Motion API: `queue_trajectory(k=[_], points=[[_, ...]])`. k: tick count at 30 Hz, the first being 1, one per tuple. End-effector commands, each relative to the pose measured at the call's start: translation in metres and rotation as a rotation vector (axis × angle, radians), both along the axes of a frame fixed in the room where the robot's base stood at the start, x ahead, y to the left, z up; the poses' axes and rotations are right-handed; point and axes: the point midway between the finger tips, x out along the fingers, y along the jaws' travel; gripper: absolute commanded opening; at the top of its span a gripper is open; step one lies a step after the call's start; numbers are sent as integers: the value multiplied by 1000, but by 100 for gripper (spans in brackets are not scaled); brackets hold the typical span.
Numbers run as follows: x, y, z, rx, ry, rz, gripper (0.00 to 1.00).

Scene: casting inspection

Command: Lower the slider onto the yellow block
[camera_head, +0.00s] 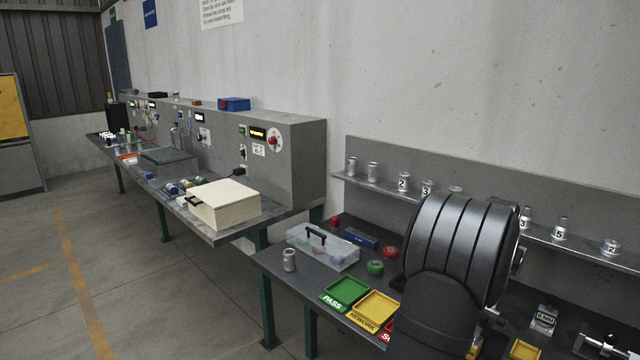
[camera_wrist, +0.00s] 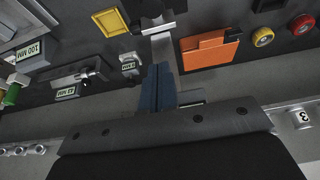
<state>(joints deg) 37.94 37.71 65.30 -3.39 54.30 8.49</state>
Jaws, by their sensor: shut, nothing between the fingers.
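My gripper (camera_wrist: 160,70) points down over the bench in the wrist view, its two blue-grey fingers together with nothing between them. Just beyond the fingertips, at the top edge, is a metal device with a dark part (camera_wrist: 150,8) that may be the slider; it is cut off by the frame. A yellow square piece (camera_wrist: 110,21) lies left of it and may be the yellow block. It also shows at the bottom edge of the head view (camera_head: 523,350). In the head view my arm hides the gripper and the device.
A 5 MM label (camera_wrist: 128,65) stands left of my fingers. Green PASS (camera_head: 346,291) and yellow REWORK (camera_head: 376,307) trays and a clear-lidded box (camera_head: 322,246) are left of my arm.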

Motion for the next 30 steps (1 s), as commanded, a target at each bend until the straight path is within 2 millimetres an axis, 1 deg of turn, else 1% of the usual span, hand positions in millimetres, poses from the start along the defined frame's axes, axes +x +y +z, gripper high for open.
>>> queue_trajectory(k=[27, 29, 30], points=[[0, 0, 0, 0, 0, 0, 0], [0, 0, 0, -1, -1, 0, 10], [0, 1, -1, -3, -5, 2, 18]])
